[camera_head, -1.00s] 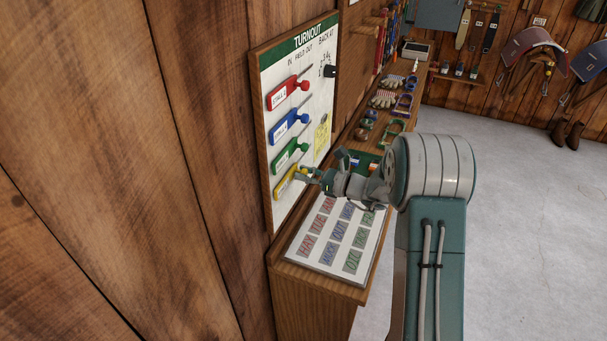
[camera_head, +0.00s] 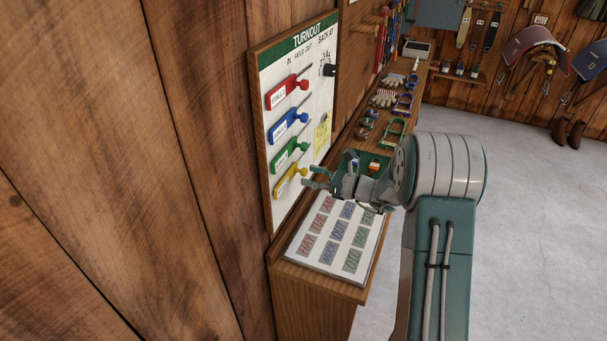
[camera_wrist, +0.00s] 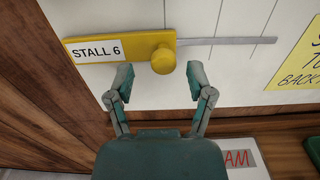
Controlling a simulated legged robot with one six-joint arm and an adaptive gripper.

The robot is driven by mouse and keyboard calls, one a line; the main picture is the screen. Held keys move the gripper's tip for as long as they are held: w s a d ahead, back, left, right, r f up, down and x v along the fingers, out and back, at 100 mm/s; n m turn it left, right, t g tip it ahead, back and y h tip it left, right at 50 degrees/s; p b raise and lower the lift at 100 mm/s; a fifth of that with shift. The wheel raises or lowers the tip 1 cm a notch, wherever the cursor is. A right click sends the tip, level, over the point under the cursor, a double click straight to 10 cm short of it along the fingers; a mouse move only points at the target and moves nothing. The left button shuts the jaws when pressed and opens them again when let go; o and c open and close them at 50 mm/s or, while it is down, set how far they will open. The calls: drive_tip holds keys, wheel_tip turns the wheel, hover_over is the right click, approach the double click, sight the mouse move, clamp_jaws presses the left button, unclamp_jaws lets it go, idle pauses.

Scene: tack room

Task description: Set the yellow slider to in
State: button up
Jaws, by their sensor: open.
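The yellow slider (camera_head: 289,182) is the lowest of the coloured sliders on the turnout board (camera_head: 318,105). In the wrist view the yellow slider (camera_wrist: 130,48) carries a "STALL 6" label and a round yellow knob at its right end. It sits at the left end of its grey rod (camera_wrist: 235,41), with bare rod running right past the board's thin vertical lines. My gripper (camera_wrist: 158,82) is open and empty, its fingertips just below the knob in that view, with board showing between them. In the head view my gripper (camera_head: 312,178) is right of the yellow slider, apparently apart from the board.
Red (camera_head: 287,92), blue (camera_head: 288,126) and green (camera_head: 289,155) sliders are above the yellow one. A yellow note (camera_head: 321,133) is on the board's right. Below lies a white panel of word tiles (camera_head: 336,238) on the wooden bench. Tack lies farther along the bench.

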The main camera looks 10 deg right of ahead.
drive_tip(key=v, duration=0.9)
drive_tip(key=shift+s, duration=0.2)
drive_tip(key=shift+d, duration=0.1)
drive_tip(key=s+a+r+n+g+h, duration=0.2)
drive_tip(key=s+a+r+n+g, duration=0.15)
drive_tip(key=s+a+n, duration=0.3)
drive_tip(key=s+a+r+n+g+h, duration=0.2)
drive_tip(key=s+a+r+n+g, duration=0.1)
drive_tip(key=s+a+n+g, duration=0.3)
drive_tip(key=s+d+r+n+t+h, duration=0.1)
drive_tip(key=s+r+n+t+h, duration=0.1)
drive_tip(key=s+n+h, duration=0.3)
drive_tip(key=s+d+r+n+t+h, duration=0.2)
drive_tip(key=s+n+h, duration=0.3)
drive_tip(key=s, duration=0.7)
drive_tip(key=n, duration=0.2)
drive_tip(key=shift+d+n+h, duration=0.15)
drive_tip(key=shift+n+h, duration=0.15)
drive_tip(key=shift+n, duration=0.05)
drive_tip(key=shift+r+t, duration=0.1)
drive_tip(key=shift+t, duration=0.15)
